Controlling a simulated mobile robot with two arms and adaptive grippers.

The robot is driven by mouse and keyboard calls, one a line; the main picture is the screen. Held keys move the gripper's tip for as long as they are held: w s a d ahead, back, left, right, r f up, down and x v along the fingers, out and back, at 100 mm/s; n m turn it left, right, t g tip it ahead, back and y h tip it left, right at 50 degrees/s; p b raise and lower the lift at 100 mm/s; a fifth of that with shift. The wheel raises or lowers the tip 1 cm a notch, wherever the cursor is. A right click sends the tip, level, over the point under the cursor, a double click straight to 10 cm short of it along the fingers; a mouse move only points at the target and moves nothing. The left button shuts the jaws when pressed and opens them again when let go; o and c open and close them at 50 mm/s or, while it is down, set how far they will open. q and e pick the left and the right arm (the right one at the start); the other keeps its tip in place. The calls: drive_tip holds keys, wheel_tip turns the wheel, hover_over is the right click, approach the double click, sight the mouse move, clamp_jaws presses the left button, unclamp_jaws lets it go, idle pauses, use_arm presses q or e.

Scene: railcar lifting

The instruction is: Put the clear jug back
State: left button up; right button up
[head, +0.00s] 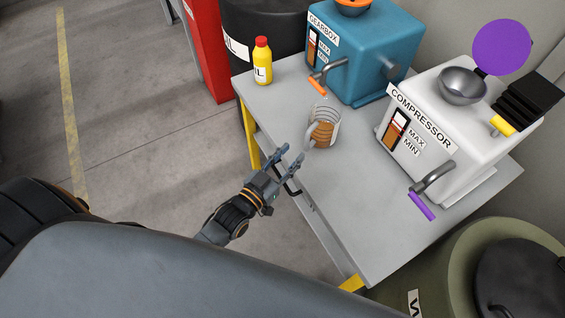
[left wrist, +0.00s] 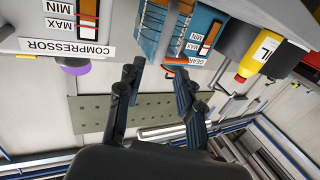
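The clear jug (head: 325,128) stands upright on the grey table, with brown liquid inside and its handle on the left side. My left gripper (head: 287,158) is at the table's front edge, just left of and nearer than the jug, apart from it. Its fingers are spread and nothing is between them. In the left wrist view, which is upside down, the open fingers (left wrist: 153,72) point toward the jug (left wrist: 158,22), which shows in part at the top. My right gripper is in neither view.
The grey table (head: 385,235) also bears a blue gearbox unit (head: 362,55), a white compressor unit (head: 440,130) with a metal funnel (head: 463,85), and a yellow oil bottle (head: 262,62). A dark drum (head: 265,25) and a green barrel (head: 455,255) flank it. The table's front right is clear.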

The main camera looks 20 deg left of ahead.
use_arm(q)
drive_tip(key=shift+v, duration=1.5)
drive_tip(key=s+a+f+g+y, duration=0.1)
drive_tip(key=s+a+f+g, duration=0.2)
drive_tip(key=f, duration=0.9)
drive_tip(key=s+f+g+y, duration=0.2)
drive_tip(key=s+f+g, duration=0.3)
drive_tip(key=f, duration=0.8)
drive_tip(key=s+a+f+g, duration=0.1)
drive_tip(key=s+f+g, duration=0.1)
drive_tip(key=s+f, duration=0.4)
drive_tip(key=s+a+f+g+y, duration=0.1)
drive_tip(key=s+f+g, duration=0.2)
drive_tip(key=s, duration=0.9)
drive_tip(key=s+a+f+g, duration=0.1)
drive_tip(key=s+f+g, duration=0.2)
drive_tip(key=s+f, duration=0.6)
drive_tip(key=shift+s+a+n+y, duration=0.3)
drive_tip(key=shift+s+a, duration=0.05)
drive_tip(key=shift+s, duration=0.25)
